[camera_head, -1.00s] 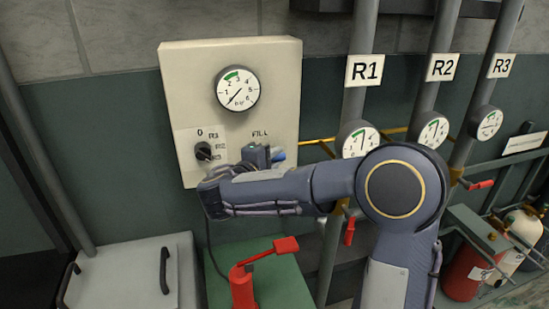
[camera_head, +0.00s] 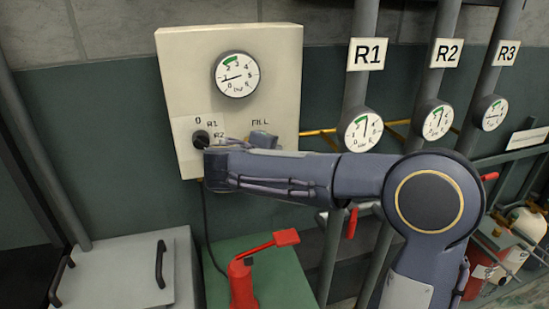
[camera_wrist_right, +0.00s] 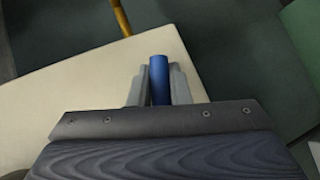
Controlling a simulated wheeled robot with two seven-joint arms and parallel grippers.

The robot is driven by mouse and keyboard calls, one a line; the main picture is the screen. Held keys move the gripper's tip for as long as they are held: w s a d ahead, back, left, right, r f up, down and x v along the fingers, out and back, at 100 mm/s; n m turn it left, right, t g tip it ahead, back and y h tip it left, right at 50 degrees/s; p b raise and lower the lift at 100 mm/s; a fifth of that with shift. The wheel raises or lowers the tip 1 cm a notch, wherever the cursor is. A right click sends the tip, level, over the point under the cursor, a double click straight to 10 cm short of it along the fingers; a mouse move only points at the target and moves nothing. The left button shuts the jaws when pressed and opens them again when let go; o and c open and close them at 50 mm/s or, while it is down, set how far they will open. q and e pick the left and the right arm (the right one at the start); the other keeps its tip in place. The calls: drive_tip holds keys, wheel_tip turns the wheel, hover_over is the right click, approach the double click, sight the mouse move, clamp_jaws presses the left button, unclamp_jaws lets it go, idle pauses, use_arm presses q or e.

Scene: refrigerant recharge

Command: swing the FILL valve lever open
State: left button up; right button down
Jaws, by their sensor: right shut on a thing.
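The FILL valve lever shows as a blue handle (camera_wrist_right: 158,78) in the right wrist view. My right gripper (camera_wrist_right: 157,90) is shut on it, with one grey finger on each side. In the head view my right gripper (camera_head: 262,139) is just below the FILL label on the beige panel (camera_head: 180,62); my forearm hides the lever there. How far the lever is turned cannot be seen. The panel gauge (camera_head: 236,75) has its needle pointing left, low on the scale. My left gripper is not in view.
A black selector knob (camera_head: 200,139) sits left of FILL, partly behind my arm. A red lever device (camera_head: 242,283) stands on a green box (camera_head: 285,280) below. Pipes R1, R2 and R3 with gauges stand to the right. A grey lidded box (camera_head: 125,270) is at lower left.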

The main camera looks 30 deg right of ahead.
drive_tip(key=w+a+f+m+t+y+b, duration=0.1)
drive_tip(key=a+f+m+y+b, duration=0.2)
drive_tip(key=y, duration=0.7)
drive_tip(key=shift+a+f+m+y+b, duration=0.25)
drive_tip(key=shift+a+m+y+b, duration=0.15)
drive_tip(key=shift+a+m+b, duration=0.8)
drive_tip(key=shift+w+d+m, duration=0.1)
drive_tip(key=shift+d+m, duration=0.1)
drive_tip(key=shift+m, duration=0.2)
drive_tip(key=c, duration=1.3)
unclamp_jaws()
drive_tip(key=shift+c, duration=0.2)
drive_tip(key=v, duration=0.7)
drive_tip(key=shift+s+r, duration=0.25)
drive_tip(key=shift+s, duration=0.05)
